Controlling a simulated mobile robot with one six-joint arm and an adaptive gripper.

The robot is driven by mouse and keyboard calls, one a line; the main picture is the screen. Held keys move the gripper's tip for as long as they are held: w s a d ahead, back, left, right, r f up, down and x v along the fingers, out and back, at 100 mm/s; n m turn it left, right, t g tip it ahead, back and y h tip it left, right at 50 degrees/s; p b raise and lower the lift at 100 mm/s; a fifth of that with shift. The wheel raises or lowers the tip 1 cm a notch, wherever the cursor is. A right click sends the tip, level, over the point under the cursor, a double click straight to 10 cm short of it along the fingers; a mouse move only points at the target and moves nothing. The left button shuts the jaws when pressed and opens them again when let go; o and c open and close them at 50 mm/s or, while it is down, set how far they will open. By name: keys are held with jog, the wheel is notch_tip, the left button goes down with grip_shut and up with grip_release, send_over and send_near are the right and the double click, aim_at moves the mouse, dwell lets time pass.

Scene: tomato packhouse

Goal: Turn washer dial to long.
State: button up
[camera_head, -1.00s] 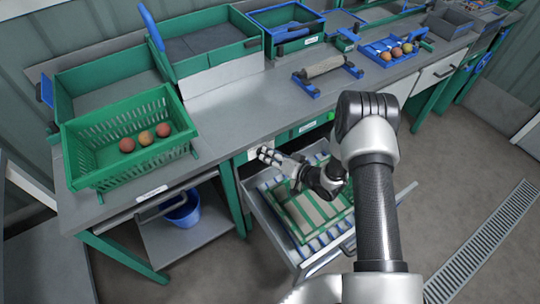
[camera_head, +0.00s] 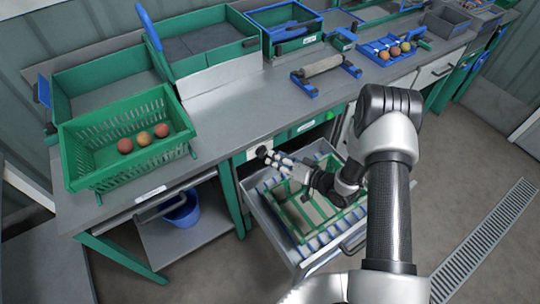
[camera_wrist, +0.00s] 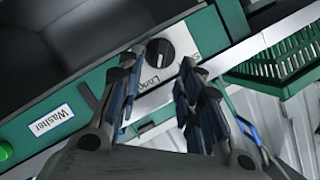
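The washer dial (camera_wrist: 160,53) is a round black knob on a white plate in the wrist view. The word "Long" is printed on the plate beside it, and another label is partly cut off by a finger. I cannot tell for sure which label the knob's mark points at. In the head view the dial (camera_head: 262,151) is a small dark knob on the green front under the bench. My gripper (camera_wrist: 157,84) is open and empty, its fingers apart with the dial visible between and beyond their tips. In the head view my gripper (camera_head: 285,163) is close in front of the dial.
A "Washer" label (camera_wrist: 51,120) and a green button (camera_wrist: 5,150) lie along the same front. An open drawer (camera_head: 262,215) with a green rack (camera_head: 300,222) stands out below my gripper. A green basket (camera_head: 120,180) holding tomatoes sits on the bench above left.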

jog(key=v, duration=0.7)
dwell(0.3)
